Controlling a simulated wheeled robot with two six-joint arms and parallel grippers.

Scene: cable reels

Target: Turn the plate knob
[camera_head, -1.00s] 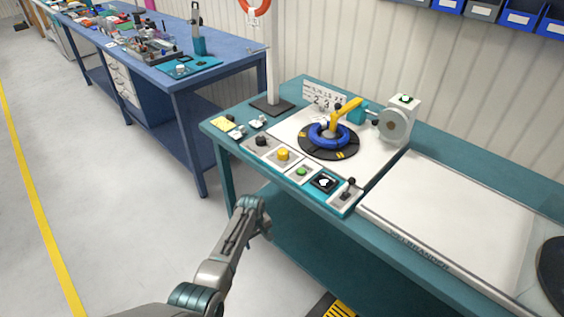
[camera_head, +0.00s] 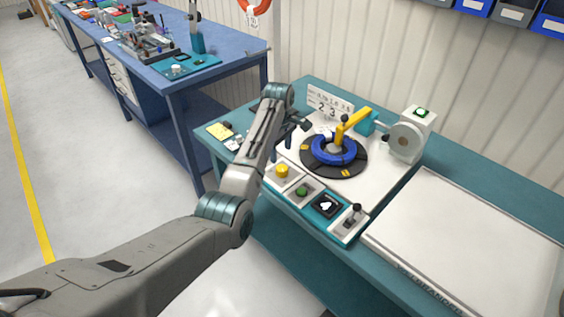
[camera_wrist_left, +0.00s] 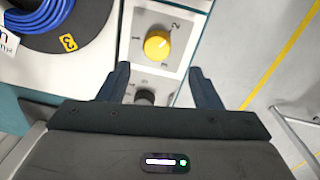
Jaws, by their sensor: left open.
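A yellow knob (camera_head: 282,170) sits on a white square plate in the control row on the bench's front edge. In the left wrist view the yellow knob (camera_wrist_left: 157,44) has a dial marked 1, 2 and 3. A dark knob (camera_wrist_left: 145,96) is partly hidden between my left fingers there; my arm covers it in the head view. I cannot tell which is the plate knob. My left gripper (camera_wrist_left: 158,73) is open and empty, above the panel, with its fingertips just short of the yellow knob. My right gripper is not in view.
A black round plate (camera_head: 318,170) carries a blue cable coil (camera_head: 334,149) under a yellow arm (camera_head: 352,120). A green button (camera_head: 302,191) and a lever (camera_head: 354,211) are farther right in the row. A white board (camera_head: 465,235) lies clear on the right.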

